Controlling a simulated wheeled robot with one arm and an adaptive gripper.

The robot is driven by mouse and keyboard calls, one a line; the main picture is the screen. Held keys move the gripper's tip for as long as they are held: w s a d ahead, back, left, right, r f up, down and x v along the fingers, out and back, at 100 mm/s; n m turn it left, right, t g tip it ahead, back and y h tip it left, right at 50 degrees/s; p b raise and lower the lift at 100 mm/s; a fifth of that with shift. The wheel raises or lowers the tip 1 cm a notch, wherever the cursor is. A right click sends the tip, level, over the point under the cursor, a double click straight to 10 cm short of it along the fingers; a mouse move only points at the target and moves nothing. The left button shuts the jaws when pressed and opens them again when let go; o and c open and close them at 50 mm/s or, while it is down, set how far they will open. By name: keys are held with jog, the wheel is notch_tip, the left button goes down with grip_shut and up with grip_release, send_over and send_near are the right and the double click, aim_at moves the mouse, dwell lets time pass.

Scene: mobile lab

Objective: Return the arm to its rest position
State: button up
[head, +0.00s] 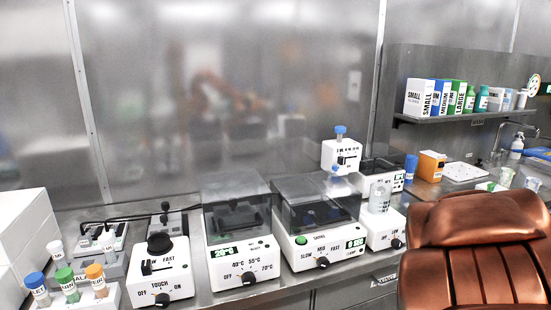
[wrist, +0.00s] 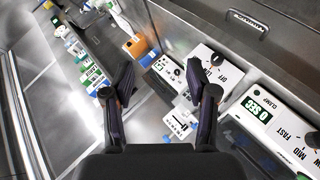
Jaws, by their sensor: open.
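My gripper (wrist: 160,68) shows in the wrist view with its two dark fingers spread apart. Nothing is between the fingers, and they point over the bench and its instruments. My gripper does not show in the head view. A copper-coloured part, which looks like a link of my arm, fills the lower right of the head view and hides the bench behind it.
A tube rack (head: 72,297) stands at lower left. A shelf (head: 470,115) holds boxes. A metal wall rises behind.

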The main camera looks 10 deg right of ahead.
jog(key=s+a+m+g+y+p, duration=0.3)
jog(key=s+a+g+y+p, duration=0.5)
jog(key=s+a, duration=2)
jog(key=shift+s+a+f+g+p, duration=0.45)
jog(key=shift+a+g+p, duration=0.15)
jog(key=shift+g+p, duration=0.4)
jog(key=shift+d, duration=0.1)
